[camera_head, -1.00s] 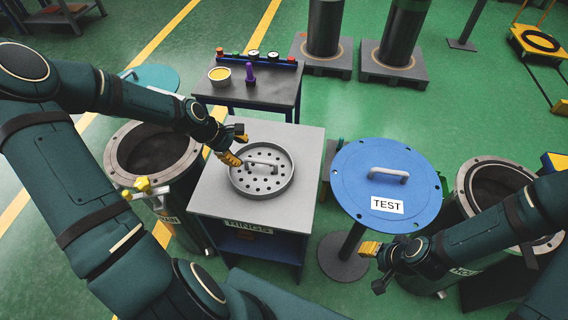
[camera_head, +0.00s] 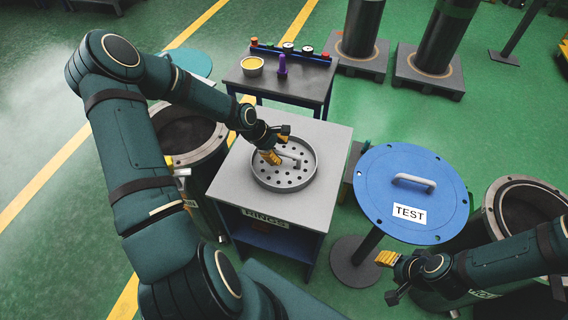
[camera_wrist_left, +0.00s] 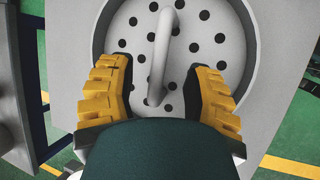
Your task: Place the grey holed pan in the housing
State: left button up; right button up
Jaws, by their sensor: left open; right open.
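The grey holed pan (camera_head: 285,172) is a round shallow dish with a perforated floor and a bar handle, lying on the grey-topped RINGS table (camera_head: 232,178). My left gripper (camera_head: 277,156) is over the pan near its handle. In the left wrist view my open left gripper (camera_wrist_left: 165,82) has its yellow fingers on either side of the pan's handle (camera_wrist_left: 162,55), with gaps to it. The pan also fills the upper part of that view (camera_wrist_left: 205,25). My right gripper (camera_head: 388,277) is open and empty, below the blue TEST lid. Two open flanged cylinders show; which is the housing I cannot tell.
One flanged cylinder (camera_head: 226,133) stands left of the table, partly behind my left arm. Another (camera_head: 492,205) stands at right, behind my right arm. The blue TEST lid (camera_head: 380,200) rests on a stand. A back table (camera_head: 295,84) holds a yellow-filled bowl (camera_head: 252,70) and a purple object (camera_head: 282,67).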

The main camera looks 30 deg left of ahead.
aim_at(283, 153)
pick_arm(q)
jog(key=x, duration=0.3)
jog(key=shift+w+d+f, duration=0.1)
jog(key=shift+w+f, duration=0.05)
jog(key=shift+f, duration=0.05)
grip_shut()
jog(key=shift+r, duration=0.1)
